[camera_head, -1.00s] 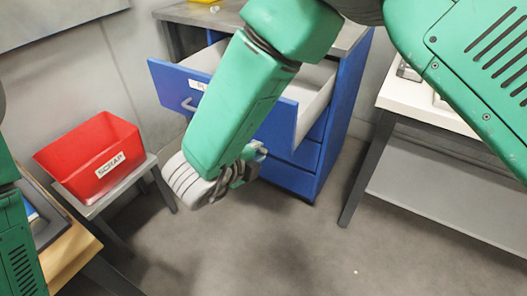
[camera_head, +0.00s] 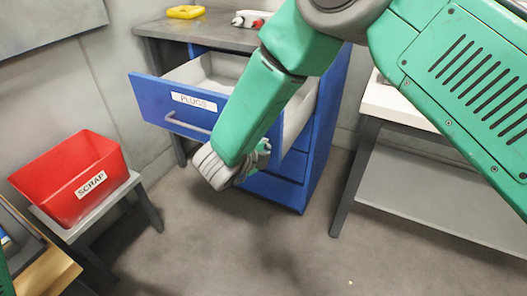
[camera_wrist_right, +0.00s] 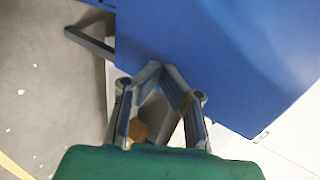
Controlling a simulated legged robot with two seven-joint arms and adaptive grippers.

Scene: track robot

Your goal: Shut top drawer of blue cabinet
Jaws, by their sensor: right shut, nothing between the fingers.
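The blue cabinet (camera_head: 322,150) stands at the back centre. Its top drawer (camera_head: 150,100) is pulled out, with a "PLUGS" label and a grey handle (camera_head: 186,125) on the blue front. My right gripper (camera_head: 262,155) hangs in front of the drawer's right part, mostly hidden behind my wrist. In the right wrist view the gripper (camera_wrist_right: 160,70) is shut and empty, its fingertips at a blue panel (camera_wrist_right: 225,50), which looks like the drawer front. I cannot tell whether they touch. A grey bar like the handle (camera_wrist_right: 88,42) shows at left. My left gripper is out of view.
A red "SCRAP" bin (camera_head: 75,175) sits on a small grey stand at left. A white-topped table (camera_head: 400,105) stands right of the cabinet. A yellow item (camera_head: 186,12) lies on the cabinet top. The floor in front is clear.

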